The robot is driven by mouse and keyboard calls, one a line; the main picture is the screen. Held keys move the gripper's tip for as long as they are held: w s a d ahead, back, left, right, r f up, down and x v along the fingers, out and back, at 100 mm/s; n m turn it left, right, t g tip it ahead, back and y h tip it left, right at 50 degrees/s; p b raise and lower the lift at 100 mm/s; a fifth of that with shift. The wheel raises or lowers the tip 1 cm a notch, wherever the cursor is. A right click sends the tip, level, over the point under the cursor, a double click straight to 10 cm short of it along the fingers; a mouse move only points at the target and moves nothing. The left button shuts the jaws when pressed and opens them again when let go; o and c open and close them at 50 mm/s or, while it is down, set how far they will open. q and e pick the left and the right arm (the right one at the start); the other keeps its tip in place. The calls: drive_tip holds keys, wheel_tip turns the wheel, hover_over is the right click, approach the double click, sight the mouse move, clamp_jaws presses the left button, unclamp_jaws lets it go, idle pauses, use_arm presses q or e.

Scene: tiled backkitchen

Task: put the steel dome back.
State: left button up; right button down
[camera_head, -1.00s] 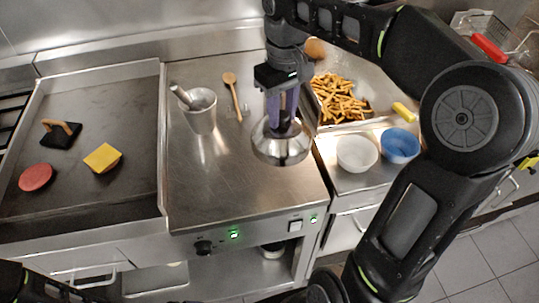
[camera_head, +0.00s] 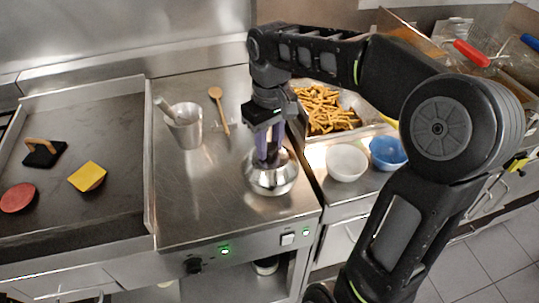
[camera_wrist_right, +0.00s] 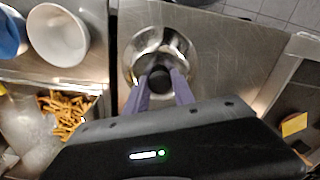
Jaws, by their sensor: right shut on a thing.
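The steel dome (camera_head: 271,180) is at the right part of the steel counter (camera_head: 215,205), rim down, on or just above the surface; I cannot tell which. My right gripper (camera_head: 267,158) comes down from above and is shut on the knob on top of the dome. In the right wrist view the dome (camera_wrist_right: 146,52) lies below the fingers (camera_wrist_right: 160,78), which close around its dark knob. The dome hides the counter beneath it. My left gripper is not in view.
A steel pot (camera_head: 185,128) and wooden spoon (camera_head: 219,110) are on the counter. The griddle (camera_head: 100,205) at left holds a cheese-topped patty (camera_head: 87,177), a red patty (camera_head: 18,197) and a black press (camera_head: 44,154). Bowls, white (camera_head: 346,162) and blue (camera_head: 388,152), and fries (camera_head: 328,110) are at right.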

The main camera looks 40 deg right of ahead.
sight(270, 154)
drive_tip(key=shift+f, duration=0.1)
wheel_tip(270, 154, down, 3)
drive_tip(key=shift+f, duration=0.25)
drive_tip(key=shift+f, duration=0.2)
drive_tip(key=c, duration=1.1)
unclamp_jaws()
drive_tip(key=shift+o, duration=0.2)
drive_tip(key=shift+r, duration=0.1)
